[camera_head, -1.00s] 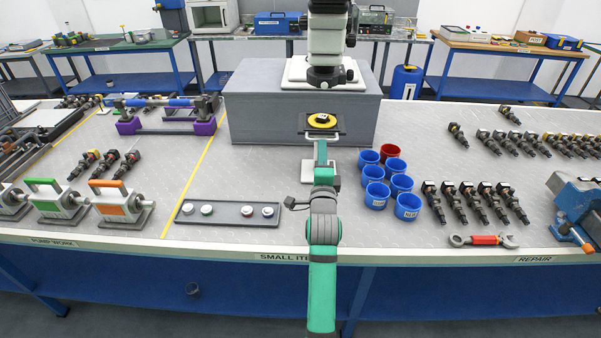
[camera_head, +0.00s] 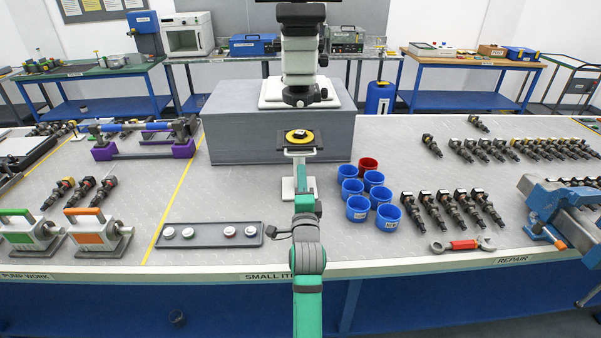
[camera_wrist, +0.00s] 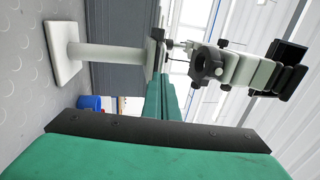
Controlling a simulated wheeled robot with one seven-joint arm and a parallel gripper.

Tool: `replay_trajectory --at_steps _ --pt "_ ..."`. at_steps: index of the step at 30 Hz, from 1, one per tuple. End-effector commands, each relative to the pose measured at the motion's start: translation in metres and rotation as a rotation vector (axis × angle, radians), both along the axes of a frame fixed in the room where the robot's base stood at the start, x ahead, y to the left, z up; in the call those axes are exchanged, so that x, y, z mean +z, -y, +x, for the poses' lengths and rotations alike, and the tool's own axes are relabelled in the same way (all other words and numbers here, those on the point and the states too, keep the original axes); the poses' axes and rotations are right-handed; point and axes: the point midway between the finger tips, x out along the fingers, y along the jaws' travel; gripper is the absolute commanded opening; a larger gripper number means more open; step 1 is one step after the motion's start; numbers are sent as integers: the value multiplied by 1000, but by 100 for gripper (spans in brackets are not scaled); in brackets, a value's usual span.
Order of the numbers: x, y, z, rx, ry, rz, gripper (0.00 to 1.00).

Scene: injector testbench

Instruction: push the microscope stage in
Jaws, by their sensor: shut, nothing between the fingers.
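The microscope (camera_head: 298,55) stands on a grey block on the bench; it also shows sideways in the wrist view (camera_wrist: 235,70). Its stage, a dark plate with a yellow ring (camera_head: 300,136), juts out in front of the block, toward me. A white post on a square foot (camera_wrist: 62,53) stands below the stage. My gripper (camera_head: 301,160) is shut and empty, at the stage's near edge. In the wrist view its green fingers (camera_wrist: 163,98) point toward the stage edge; whether they touch it I cannot tell.
Blue cups (camera_head: 358,208) and a red cup (camera_head: 368,164) stand close to the right of my arm. A dark tray with round parts (camera_head: 208,236) lies to the left. The grey block (camera_head: 235,140) rises behind the stage. Injectors and a blue vise (camera_head: 560,205) are farther right.

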Motion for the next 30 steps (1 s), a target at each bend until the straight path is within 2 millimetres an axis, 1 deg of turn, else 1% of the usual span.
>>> replay_trajectory --at_steps 1,6,12,18,23,26,29,30 --pt "-4 0 -12 0 -1 1 0" --pt "-10 3 -46 -3 0 0 0" --pt "-16 5 -78 -3 -1 -1 0" --pt "-19 4 -94 -1 0 -2 0" --pt "-20 4 -98 -2 0 -3 0" --pt "-29 4 -103 -7 -7 -19 0" --pt "-51 3 -118 -21 -25 -69 0" --pt "-63 3 -126 -28 -34 -99 0"
